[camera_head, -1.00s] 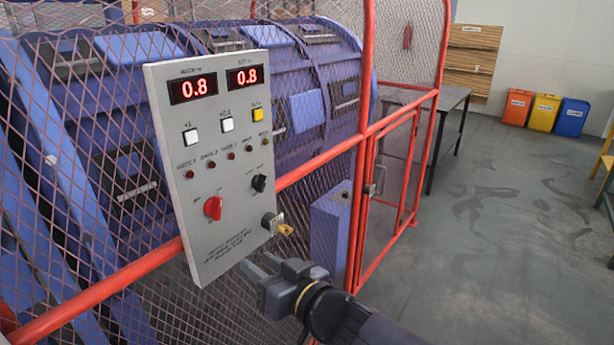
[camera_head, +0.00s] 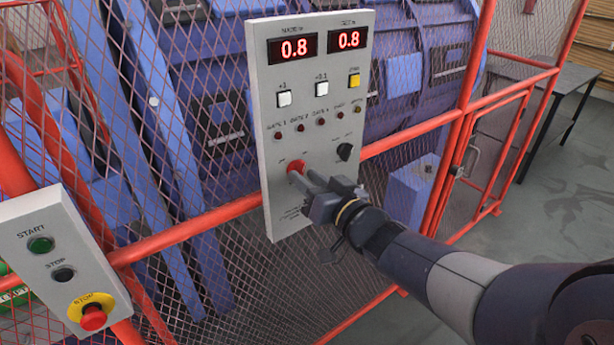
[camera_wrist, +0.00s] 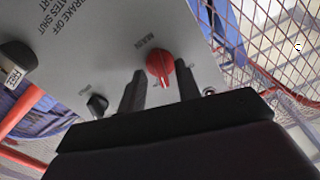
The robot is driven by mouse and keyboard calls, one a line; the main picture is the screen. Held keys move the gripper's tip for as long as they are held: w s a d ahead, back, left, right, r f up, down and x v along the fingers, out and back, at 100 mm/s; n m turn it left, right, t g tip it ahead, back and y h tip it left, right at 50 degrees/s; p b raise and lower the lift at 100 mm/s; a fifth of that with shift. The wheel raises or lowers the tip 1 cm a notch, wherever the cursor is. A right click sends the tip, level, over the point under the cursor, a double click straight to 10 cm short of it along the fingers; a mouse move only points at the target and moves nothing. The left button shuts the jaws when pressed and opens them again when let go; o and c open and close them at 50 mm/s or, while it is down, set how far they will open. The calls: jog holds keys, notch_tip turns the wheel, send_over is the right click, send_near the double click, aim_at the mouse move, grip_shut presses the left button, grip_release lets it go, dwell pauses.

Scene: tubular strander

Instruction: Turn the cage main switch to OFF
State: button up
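The red rotary knob (camera_head: 297,166), apparently the cage main switch, sits low on the left of the grey control panel (camera_head: 267,110). In the wrist view the knob (camera_wrist: 160,64) appears between and just beyond my two finger tips, with a pale mark on its handle pointing down in that picture. My gripper (camera_head: 302,176) is open in front of the panel, its fingers apart and pointing at the knob. I cannot tell whether they touch it. The position lettering around the knob is too small to read.
A black selector knob (camera_head: 344,151) is to the right of the red one. Lit displays read 0.8, with buttons and small lamps below. A start/stop box (camera_head: 60,262) with a red emergency stop (camera_head: 93,317) is at lower left. Red-framed mesh guards the blue strander.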

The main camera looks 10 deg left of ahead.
jog(key=shift+w+a, duration=0.25)
jog(key=shift+a, duration=0.1)
grip_shut()
